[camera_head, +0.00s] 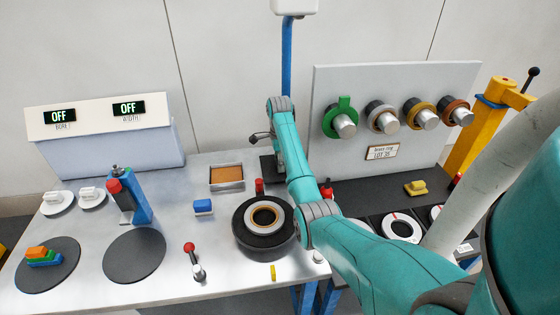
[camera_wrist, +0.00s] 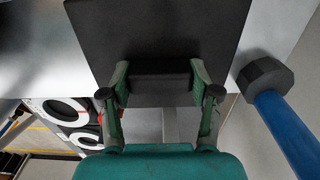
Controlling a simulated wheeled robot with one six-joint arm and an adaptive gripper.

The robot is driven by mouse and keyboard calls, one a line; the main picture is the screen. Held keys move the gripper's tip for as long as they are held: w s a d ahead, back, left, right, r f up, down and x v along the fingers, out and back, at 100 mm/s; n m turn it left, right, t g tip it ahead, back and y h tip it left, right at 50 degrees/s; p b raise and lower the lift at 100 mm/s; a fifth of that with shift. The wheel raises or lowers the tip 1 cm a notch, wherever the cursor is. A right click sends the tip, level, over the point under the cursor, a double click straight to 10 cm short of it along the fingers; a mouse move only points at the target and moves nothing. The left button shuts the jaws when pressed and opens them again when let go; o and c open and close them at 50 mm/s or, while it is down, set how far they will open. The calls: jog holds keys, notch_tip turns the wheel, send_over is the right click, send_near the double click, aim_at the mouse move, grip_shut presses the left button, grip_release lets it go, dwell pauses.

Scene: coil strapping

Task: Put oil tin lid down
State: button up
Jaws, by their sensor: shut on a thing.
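My gripper (camera_wrist: 160,88) is shut on a dark block that stands on a wide black square plate (camera_wrist: 150,30) in the wrist view. The block and plate look like the oil tin lid with its handle. In the head view a black slab (camera_head: 267,170) shows beside my forearm near the back edge of the table, partly hidden by the arm. I cannot tell whether it touches the table. A shallow metal tin (camera_head: 226,187) with an orange-brown inside stands open just left of it.
A blue post (camera_wrist: 285,130) with a black foot is close right of the plate in the wrist view. A black round stand with a ring (camera_head: 264,217), a blue block (camera_head: 203,207) and a red-knobbed lever (camera_head: 194,262) are nearby. Bare table lies left of the tin.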

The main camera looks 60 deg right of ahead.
jog(key=shift+f, duration=0.25)
jog(key=o, duration=1.2)
jog(key=shift+c, duration=0.2)
